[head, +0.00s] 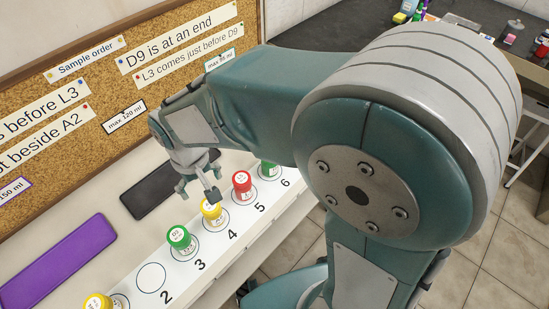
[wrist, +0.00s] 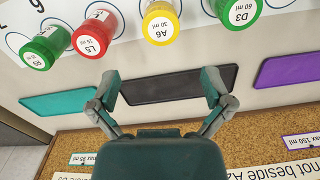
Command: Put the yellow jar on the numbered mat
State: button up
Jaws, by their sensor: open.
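The numbered mat (head: 228,252) is a white strip with numbered circles along the bench. One yellow jar (head: 211,208) stands upright by number 4, between a green jar (head: 180,238) and a red jar (head: 242,182). In the wrist view this yellow jar (wrist: 160,24) is labelled A6, 30 ml. Another yellow jar (head: 97,301) is cut off at the bottom left of the head view, beside the mat's near circle. My gripper (head: 197,190) is open and empty, above and behind the A6 jar. Its spread fingers (wrist: 161,86) frame the black pad in the wrist view.
Another green jar (head: 269,169) stands by number 6. The circle by number 2 (head: 151,277) is empty. A black pad (head: 160,188), a purple pad (head: 58,262) and a teal pad (wrist: 66,102) lie behind the mat. A corkboard (head: 95,75) with notes rises behind.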

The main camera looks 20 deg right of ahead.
jog(key=s+d+r+m+t, duration=0.1)
jog(key=s+d+r+t, duration=0.1)
jog(key=d, duration=0.4)
jog(key=s+d+r+m+t, duration=0.1)
jog(key=s+d+r+m, duration=0.1)
jog(key=s+d+r, duration=0.2)
jog(key=s+d+r+m+t, duration=0.1)
jog(key=s+d+r+t, duration=0.1)
jog(key=d+r, duration=0.5)
jog(key=d, duration=0.3)
jog(key=shift+s+d+t, duration=0.15)
jog(key=shift+s+t, duration=0.15)
jog(key=shift+s, duration=0.1)
